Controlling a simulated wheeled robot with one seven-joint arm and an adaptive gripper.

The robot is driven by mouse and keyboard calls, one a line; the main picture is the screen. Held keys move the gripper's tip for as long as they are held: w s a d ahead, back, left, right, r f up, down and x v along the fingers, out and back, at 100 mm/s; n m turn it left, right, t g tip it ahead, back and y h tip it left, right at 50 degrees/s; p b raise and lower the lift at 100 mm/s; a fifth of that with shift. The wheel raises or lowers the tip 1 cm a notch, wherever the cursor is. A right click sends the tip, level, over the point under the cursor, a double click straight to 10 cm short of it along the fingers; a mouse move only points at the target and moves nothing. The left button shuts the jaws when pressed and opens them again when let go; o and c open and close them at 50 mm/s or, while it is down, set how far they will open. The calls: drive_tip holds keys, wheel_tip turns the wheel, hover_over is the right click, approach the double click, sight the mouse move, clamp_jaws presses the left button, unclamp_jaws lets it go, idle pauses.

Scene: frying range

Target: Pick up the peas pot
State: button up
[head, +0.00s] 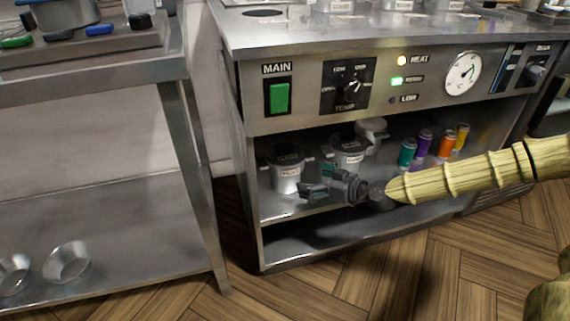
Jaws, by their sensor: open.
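Three lidded metal pots stand on the upper shelf inside the range. The left pot (287,178) has a dark lid and a white label that seems to read "MEAT". The middle pot (349,150) has a dark lid and a label too small to read surely; its lower part is hidden behind my gripper. A third, paler pot (371,131) stands behind it to the right. I cannot tell which one is the peas pot. My gripper (319,181) is open and low at the shelf front, pointing left, in front of the middle pot and close to the left pot's right side.
Several coloured containers, among them a teal one (407,153), stand right of the pots. The control panel (300,92) overhangs the shelf. A steel table (110,70) stands left, with metal bowls (66,262) on its lower shelf. Wooden floor in front is clear.

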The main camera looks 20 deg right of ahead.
sight(297, 177)
drive_tip(key=b+x, duration=0.1)
drive_tip(key=x, duration=0.3)
drive_tip(key=shift+w+d+f+b, duration=0.15)
drive_tip(key=shift+w+d+b, duration=0.1)
drive_tip(key=shift+b, duration=0.15)
drive_tip(key=shift+w+a, duration=0.3)
drive_tip(key=shift+w, duration=0.05)
drive_tip(key=b+x, duration=0.1)
drive_tip(key=x, duration=0.1)
drive_tip(key=b+x, duration=0.2)
drive_tip(key=shift+s+a+f, duration=0.15)
drive_tip(key=shift+f, duration=0.2)
drive_tip(key=shift+w+a, duration=0.3)
drive_tip(key=shift+w, duration=0.15)
drive_tip(key=shift+r, duration=0.1)
drive_tip(key=c, duration=1.3)
drive_tip(key=shift+r, duration=0.1)
drive_tip(key=shift+c, duration=1)
